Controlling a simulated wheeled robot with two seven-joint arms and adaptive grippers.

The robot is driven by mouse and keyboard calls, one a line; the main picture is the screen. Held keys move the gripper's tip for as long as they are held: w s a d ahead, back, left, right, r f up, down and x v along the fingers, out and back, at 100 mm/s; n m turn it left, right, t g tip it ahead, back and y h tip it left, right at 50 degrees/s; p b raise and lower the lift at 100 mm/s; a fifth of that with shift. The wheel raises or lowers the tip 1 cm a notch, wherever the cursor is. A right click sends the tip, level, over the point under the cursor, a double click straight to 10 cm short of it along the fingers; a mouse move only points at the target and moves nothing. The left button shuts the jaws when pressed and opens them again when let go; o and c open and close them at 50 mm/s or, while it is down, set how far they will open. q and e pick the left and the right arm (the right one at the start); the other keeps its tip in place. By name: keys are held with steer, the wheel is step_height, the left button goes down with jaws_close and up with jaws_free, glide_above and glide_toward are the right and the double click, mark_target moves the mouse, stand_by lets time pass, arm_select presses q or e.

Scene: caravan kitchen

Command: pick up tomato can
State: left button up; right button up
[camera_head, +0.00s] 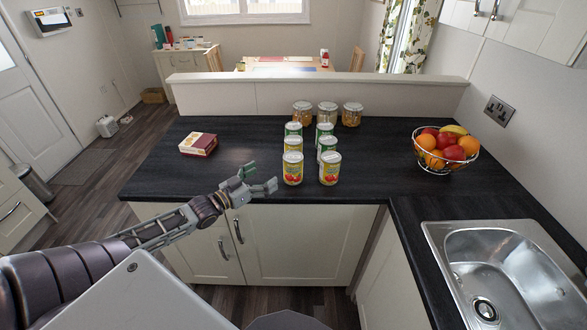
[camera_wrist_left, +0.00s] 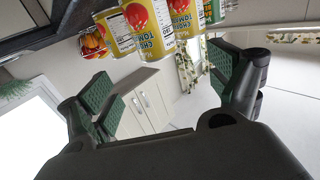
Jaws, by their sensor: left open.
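Tomato cans with yellow labels stand upright at the front of two rows on the dark worktop. The front left tomato can (camera_head: 292,170) and front right tomato can (camera_head: 330,170) are closest to me. My right gripper is not in view.
Green-labelled cans (camera_head: 293,129) stand behind, partly hidden, with glass jars (camera_head: 302,114) at the back. A red box (camera_head: 198,144) lies to the left. A fruit bowl (camera_head: 446,150) and sink (camera_head: 505,270) are to the right. The worktop (camera_head: 240,140) between box and cans is clear.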

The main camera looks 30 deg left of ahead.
arm_select(q)
glide_toward(293, 156)
steer(key=shift+w+d+f, duration=0.15)
steer(key=shift+w+f, duration=0.05)
steer(key=shift+w, duration=0.6)
steer(key=shift+w+d+f, duration=0.15)
steer(key=shift+w+f, duration=0.1)
steer(key=shift+w, duration=0.5)
steer(key=shift+w+d+f, duration=0.15)
steer(key=shift+w+f, duration=0.05)
steer(key=shift+w, duration=0.6)
steer(key=shift+w, duration=0.1)
steer(key=shift+x, duration=1.4)
steer(key=shift+d+x, duration=0.2)
steer(key=shift+x, duration=0.95)
steer(key=c, duration=1.5)
steer(key=shift+o, duration=0.2)
steer(key=shift+r, duration=0.15)
